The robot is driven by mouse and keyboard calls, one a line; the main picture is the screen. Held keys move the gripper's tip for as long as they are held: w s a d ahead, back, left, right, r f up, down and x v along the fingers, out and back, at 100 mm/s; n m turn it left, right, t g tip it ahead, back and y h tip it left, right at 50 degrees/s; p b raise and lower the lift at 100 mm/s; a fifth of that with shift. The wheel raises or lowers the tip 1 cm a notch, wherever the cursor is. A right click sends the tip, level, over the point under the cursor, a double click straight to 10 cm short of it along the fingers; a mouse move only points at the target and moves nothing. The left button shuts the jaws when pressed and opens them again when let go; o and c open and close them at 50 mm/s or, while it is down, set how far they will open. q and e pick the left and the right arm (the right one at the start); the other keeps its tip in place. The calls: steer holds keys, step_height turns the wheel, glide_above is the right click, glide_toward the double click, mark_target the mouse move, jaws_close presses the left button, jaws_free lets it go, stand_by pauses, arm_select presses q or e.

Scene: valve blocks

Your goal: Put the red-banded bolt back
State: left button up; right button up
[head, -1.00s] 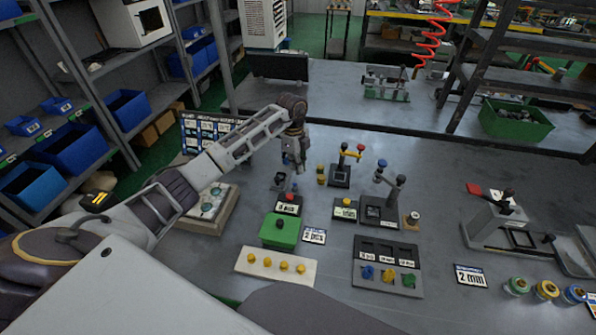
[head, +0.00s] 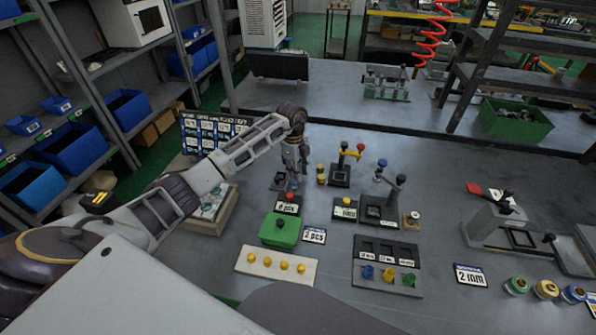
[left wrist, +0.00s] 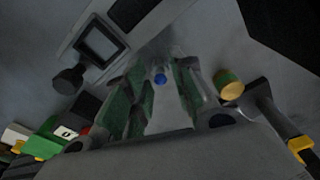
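My left gripper (head: 293,180) points down at the small parts behind the green block (head: 278,231). In the left wrist view its two green-padded fingers (left wrist: 165,85) stand apart. A small blue round top (left wrist: 160,79) shows between them, with no visible contact. I cannot make out a red-banded bolt for certain. A red-topped piece (head: 288,197) stands on a dark labelled block just in front of the gripper. A bit of red (left wrist: 87,130) shows at the lower left of the left wrist view. My right gripper is not in view.
A brass cylinder (left wrist: 229,84) stands just right of the fingers. Lever valve blocks (head: 340,174) and (head: 383,210) stand to the right. A white strip with yellow knobs (head: 247,265) and a dark tray (head: 390,246) lie in front.

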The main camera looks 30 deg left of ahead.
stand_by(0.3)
arm_select(q)
step_height(320, 180, up, 12)
steer(key=a, duration=0.1)
stand_by(0.7)
steer(key=shift+a, duration=0.1)
stand_by(0.7)
